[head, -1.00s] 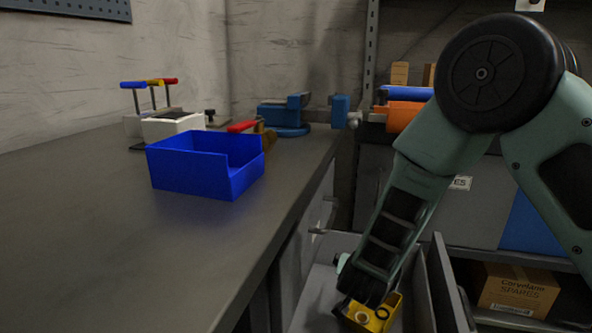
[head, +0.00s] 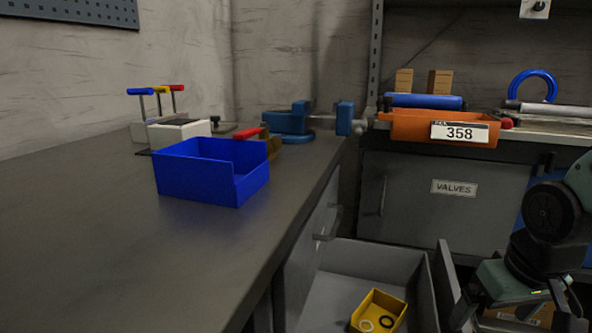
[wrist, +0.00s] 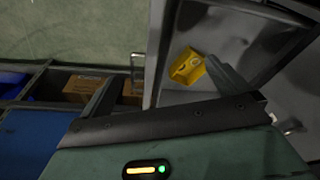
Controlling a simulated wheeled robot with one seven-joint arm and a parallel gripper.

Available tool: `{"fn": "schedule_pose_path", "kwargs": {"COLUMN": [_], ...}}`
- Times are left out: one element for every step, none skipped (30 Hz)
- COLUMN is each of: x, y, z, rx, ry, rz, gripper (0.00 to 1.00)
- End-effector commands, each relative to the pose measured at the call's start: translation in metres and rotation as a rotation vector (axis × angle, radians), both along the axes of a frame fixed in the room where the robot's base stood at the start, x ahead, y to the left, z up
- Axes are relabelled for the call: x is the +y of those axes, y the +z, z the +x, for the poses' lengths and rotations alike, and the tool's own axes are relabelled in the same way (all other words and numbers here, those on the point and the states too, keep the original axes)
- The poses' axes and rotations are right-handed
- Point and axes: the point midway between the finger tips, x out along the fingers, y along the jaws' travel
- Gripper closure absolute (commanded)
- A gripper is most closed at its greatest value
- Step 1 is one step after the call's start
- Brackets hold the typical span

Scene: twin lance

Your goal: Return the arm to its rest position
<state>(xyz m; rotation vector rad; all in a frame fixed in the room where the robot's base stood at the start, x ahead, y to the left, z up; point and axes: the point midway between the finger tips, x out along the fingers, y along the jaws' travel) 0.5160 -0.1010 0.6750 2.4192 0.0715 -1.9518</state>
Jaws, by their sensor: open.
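My arm is folded at the lower right edge of the head view. My gripper (head: 548,298) is there, low and partly cut off by the frame, to the right of the open drawer. In the wrist view its green and dark housing fills the bottom, with a small lit indicator. My gripper is open, and I see nothing held in it. A yellow bin (head: 379,311) with small rings in it sits inside the grey drawer (head: 335,288). The yellow bin also shows in the wrist view (wrist: 187,66), apart from my gripper.
A blue open bin (head: 208,172) stands on the workbench (head: 110,235), with a blue vise (head: 290,122) behind. An orange bin (head: 410,126) labelled 358 is on the shelf above a cabinet marked VALVES (head: 455,205). The pulled-out drawer juts into the floor space.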

Motion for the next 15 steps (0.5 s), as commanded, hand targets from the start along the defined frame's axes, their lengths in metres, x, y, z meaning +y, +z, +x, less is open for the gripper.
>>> {"fn": "schedule_pose_path", "kwargs": {"x": [0.015, 0.022, 0.033, 0.040, 0.048, 0.058, 0.066, 0.073, 0.083, 0.090, 0.098, 0.107, 0.115, 0.122, 0.131], "y": [0.001, 0.002, 0.003, 0.003, 0.004, 0.005, 0.006, 0.007, 0.008, 0.009, 0.009, 0.011, 0.011, 0.012, 0.014], "z": [-0.004, -0.006, -0.010, -0.014, -0.017, -0.022, -0.026, -0.031, -0.037, -0.042, -0.048, -0.056, -0.062, -0.069, -0.079], "rx": [0.010, 0.015, 0.025, 0.032, 0.038, 0.048, 0.055, 0.062, 0.073, 0.079, 0.088, 0.099, 0.108, 0.117, 0.127], "ry": [0.043, 0.065, 0.095, 0.119, 0.142, 0.174, 0.198, 0.222, 0.257, 0.282, 0.310, 0.346, 0.374, 0.403, 0.443], "rz": [0.003, 0.005, 0.007, 0.007, 0.008, 0.009, 0.009, 0.009, 0.008, 0.007, 0.006, 0.004, 0.002, -0.001, -0.005], "gripper": [0.00, 0.00, 0.00, 0.00, 0.00, 0.00, 0.00, 0.00, 0.00, 0.00, 0.00, 0.00, 0.00, 0.00, 0.00]}}
